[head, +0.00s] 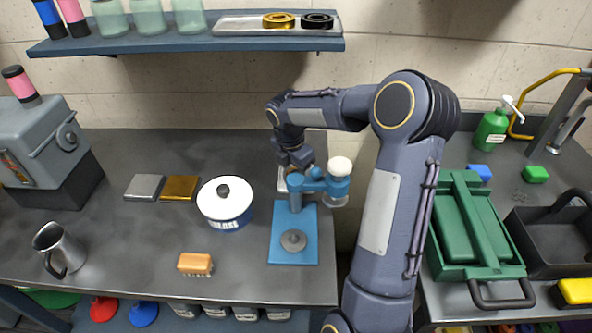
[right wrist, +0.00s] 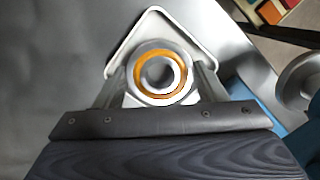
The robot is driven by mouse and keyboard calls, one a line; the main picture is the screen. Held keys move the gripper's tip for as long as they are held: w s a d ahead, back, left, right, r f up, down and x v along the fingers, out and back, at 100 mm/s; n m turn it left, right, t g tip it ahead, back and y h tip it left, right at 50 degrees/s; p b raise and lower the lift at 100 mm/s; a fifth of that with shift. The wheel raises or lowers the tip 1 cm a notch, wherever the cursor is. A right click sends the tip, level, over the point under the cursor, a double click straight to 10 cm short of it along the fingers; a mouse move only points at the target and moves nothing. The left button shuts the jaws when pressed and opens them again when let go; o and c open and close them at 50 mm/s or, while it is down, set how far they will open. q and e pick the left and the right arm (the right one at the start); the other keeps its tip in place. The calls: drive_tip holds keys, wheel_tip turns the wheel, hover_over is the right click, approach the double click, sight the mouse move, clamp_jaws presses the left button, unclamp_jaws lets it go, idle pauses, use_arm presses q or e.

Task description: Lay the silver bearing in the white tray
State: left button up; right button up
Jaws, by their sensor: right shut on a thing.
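The silver bearing (right wrist: 142,60), a round ring with an orange-gold band inside, sits between the two fingers of my right gripper (right wrist: 155,80) in the right wrist view. The gripper is shut on it. The white tray (right wrist: 207,46) lies below and beyond the bearing, its rim showing on several sides; I cannot tell how high the bearing is above it. In the head view my right gripper (head: 298,166) is behind the blue press, over a small visible part of the tray (head: 281,180). The bearing is hidden there. My left gripper is not in view.
The blue press (head: 318,187) with a white knob stands right beside my right gripper. A white lidded pot (head: 212,202), a silver and a gold plate (head: 180,188), and a brush (head: 195,264) are to its left. A shelf (head: 180,42) overhangs the back.

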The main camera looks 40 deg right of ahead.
drive_tip(key=shift+f, duration=0.15)
drive_tip(key=shift+f, duration=0.1)
drive_tip(key=o, duration=1)
drive_tip(key=shift+f, duration=0.1)
drive_tip(key=shift+c, duration=0.2)
